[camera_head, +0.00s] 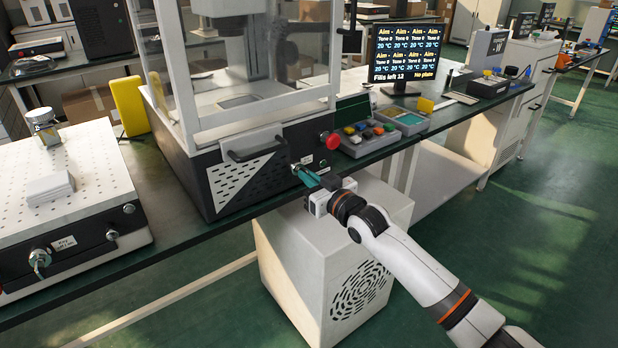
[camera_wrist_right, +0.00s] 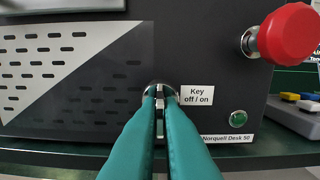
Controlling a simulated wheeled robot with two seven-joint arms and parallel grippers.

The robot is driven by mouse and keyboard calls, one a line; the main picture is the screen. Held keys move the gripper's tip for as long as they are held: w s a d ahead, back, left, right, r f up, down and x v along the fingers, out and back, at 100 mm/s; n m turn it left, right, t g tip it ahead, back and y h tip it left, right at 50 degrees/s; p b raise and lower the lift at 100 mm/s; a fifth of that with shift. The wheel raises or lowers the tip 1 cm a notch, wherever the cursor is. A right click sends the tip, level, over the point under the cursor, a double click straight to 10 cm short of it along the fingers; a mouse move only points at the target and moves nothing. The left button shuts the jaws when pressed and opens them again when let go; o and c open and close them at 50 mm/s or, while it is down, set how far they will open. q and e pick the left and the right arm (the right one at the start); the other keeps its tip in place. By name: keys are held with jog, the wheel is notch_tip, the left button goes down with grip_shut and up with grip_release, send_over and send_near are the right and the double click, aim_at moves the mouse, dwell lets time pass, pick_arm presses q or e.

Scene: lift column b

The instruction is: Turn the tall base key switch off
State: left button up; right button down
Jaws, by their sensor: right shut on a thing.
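The key switch (camera_wrist_right: 159,88) sits on the dark front panel of the enclosed machine's tall base (camera_head: 240,178), beside a label reading "Key off / on". My right gripper (camera_head: 307,177) reaches it from the front right. Its teal fingers (camera_wrist_right: 161,104) are closed on the key, which stands roughly upright between the tips. The fingers hide part of the key, so its exact turn is hard to read. A second key switch (camera_head: 40,259) with its own label is on the lower perforated-top unit at the left. My left gripper is not in view.
A red emergency button (camera_wrist_right: 288,35) juts out to the right of the key, with a green round light (camera_wrist_right: 238,118) below it. A keypad box (camera_head: 368,138) and monitor (camera_head: 405,55) stand further right. A white cabinet (camera_head: 330,260) is under the bench.

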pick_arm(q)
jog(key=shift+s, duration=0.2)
pick_arm(e)
jog(key=c, duration=1.6)
grip_release()
